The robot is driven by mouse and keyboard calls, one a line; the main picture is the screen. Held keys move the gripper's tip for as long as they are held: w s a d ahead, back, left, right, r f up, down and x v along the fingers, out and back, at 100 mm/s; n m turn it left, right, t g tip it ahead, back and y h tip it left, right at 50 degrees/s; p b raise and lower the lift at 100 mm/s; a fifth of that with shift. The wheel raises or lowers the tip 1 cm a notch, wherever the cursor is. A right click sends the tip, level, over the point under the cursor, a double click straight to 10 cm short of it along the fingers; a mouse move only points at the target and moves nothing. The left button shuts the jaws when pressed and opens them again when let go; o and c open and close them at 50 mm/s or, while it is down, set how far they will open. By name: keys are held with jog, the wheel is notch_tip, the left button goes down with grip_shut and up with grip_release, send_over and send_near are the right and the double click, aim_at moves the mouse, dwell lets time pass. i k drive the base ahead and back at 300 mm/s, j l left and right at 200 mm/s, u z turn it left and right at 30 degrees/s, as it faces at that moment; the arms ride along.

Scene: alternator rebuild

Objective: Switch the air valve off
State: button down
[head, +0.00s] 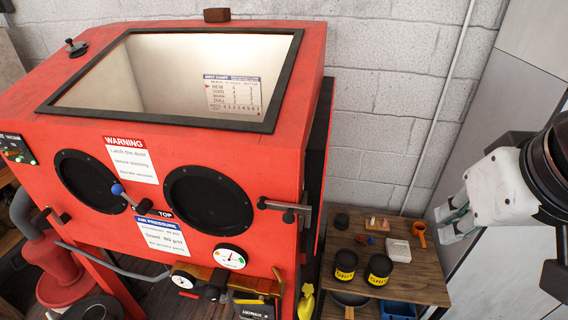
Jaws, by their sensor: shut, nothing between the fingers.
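The red blast cabinet (50,105) fills the left and middle of the head view. Below its front are a brass-coloured pipe run (205,272), a pressure gauge (230,257) and a second small gauge (184,279). A small red handle (190,295) sits by the pipe, and a yellow bar (250,301) is farther right. A lever with a blue knob (117,189) is on the cabinet front, above the air pressure label (162,236). I cannot tell for sure which of these is the air valve. My gripper (447,224) is shut and empty at the right, well away from the cabinet.
A door handle (285,208) sticks out at the cabinet's right. A grey panel (515,85) stands behind my arm.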

aim_at(260, 300)
jog(key=l, duration=0.5)
jog(key=k+l+u, duration=0.15)
jog(key=l, duration=0.35)
jog(key=k+l+u, duration=0.3)
jog(key=i+l, duration=0.05)
jog(key=i, duration=0.05)
